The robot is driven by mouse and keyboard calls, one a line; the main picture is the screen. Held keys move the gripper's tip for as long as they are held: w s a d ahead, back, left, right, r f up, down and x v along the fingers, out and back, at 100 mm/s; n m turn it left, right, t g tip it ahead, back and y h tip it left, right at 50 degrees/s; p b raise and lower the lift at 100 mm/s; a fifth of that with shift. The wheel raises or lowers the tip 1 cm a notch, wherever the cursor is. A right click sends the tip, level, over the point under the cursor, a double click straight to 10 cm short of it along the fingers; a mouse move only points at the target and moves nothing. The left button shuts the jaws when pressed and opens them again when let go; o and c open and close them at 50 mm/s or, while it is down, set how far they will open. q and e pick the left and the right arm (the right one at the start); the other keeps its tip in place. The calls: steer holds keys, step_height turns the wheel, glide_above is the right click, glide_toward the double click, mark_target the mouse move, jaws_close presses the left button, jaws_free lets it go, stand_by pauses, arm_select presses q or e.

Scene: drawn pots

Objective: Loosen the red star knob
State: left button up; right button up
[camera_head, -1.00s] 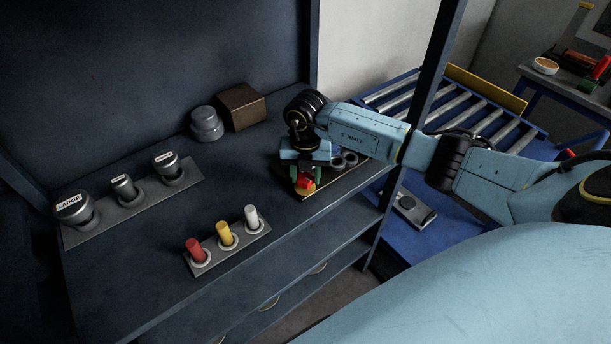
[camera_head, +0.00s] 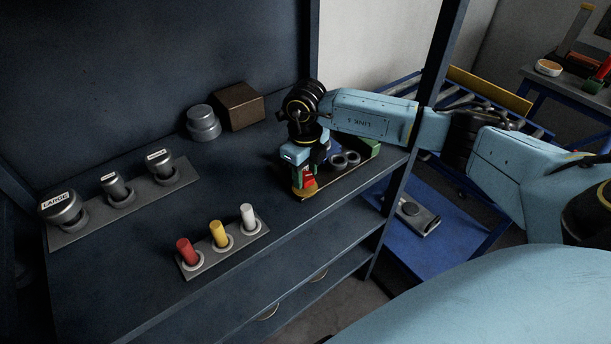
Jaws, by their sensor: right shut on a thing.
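The red star knob (camera_head: 309,182) sits at the near left end of a narrow dark panel on the right side of the shelf top. It is mostly hidden by my right gripper (camera_head: 304,179). That gripper points down over the panel and is shut on the knob, with its fingers around it. A yellow-orange part (camera_head: 309,193) shows just below the knob. My left gripper is not in view.
Left stand red, yellow and white pegs (camera_head: 219,235) and a plate of grey knobs (camera_head: 119,191). A brown block (camera_head: 240,107) and grey round part (camera_head: 203,123) stand behind.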

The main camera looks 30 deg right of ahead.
mark_target(305, 176)
steer(key=shift+n+b, duration=0.8)
steer(key=shift+n, duration=1.2)
steer(key=shift+w, duration=0.1)
steer(key=o, duration=1)
steer(key=shift+c, duration=0.2)
step_height(305, 176, up, 14)
steer(key=shift+f, duration=0.25)
